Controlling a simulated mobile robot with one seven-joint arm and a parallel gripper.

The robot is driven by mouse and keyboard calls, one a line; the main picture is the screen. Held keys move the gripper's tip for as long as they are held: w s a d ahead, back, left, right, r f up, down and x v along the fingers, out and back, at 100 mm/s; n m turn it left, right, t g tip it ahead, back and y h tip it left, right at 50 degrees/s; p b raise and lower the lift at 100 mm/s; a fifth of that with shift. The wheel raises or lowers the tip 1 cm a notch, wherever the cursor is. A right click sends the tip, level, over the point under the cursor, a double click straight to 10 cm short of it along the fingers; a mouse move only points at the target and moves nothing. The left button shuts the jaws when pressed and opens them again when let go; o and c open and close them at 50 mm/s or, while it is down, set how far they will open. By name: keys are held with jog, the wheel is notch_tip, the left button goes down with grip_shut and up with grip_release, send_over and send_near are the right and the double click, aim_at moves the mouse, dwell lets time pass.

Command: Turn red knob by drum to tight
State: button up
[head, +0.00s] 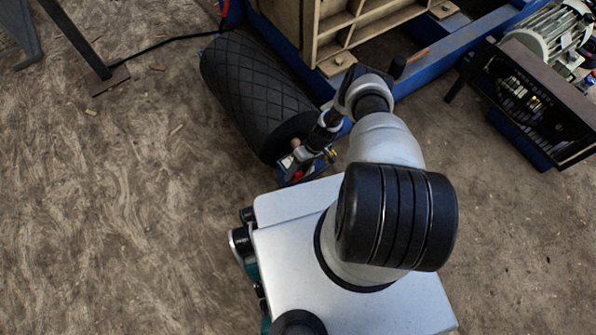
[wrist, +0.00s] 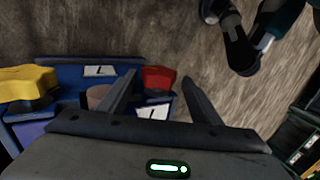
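The red knob (wrist: 158,78) sits on a blue bracket (wrist: 72,72) in the wrist view. In the head view the red knob (head: 297,175) is a small red patch by the near end of the black drum (head: 245,85). My gripper (wrist: 158,88) is open, its two fingers wide apart. The knob shows between the fingers, closer to the left one, and I see no clear contact. How far it is beyond the fingertips I cannot tell. In the head view my gripper (head: 306,158) is small and partly hidden at the drum's end.
A yellow knob (wrist: 28,84) stands on the bracket left of my gripper. White labels (wrist: 100,71) mark the bracket. A blue frame (head: 450,48) lies behind the arm, with a dark slatted unit (head: 525,105) at right. The dirt floor (head: 110,220) at left is open.

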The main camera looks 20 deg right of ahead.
jog(key=shift+h, duration=0.3)
jog(key=shift+a+h, duration=0.25)
jog(key=shift+h, duration=0.45)
jog(key=shift+s+a+r+t+h, duration=0.1)
jog(key=shift+a+t+h, duration=0.1)
jog(key=shift+t+h, duration=0.75)
notch_tip(320, 180, up, 18)
jog(key=d+p, duration=0.1)
jog(key=p, duration=0.5)
notch_tip(320, 180, up, 15)
jog(key=p, duration=0.3)
send_over(298, 172)
jog(key=w, duration=0.7)
jog(key=shift+w+h, duration=0.1)
jog(key=shift+h, duration=0.15)
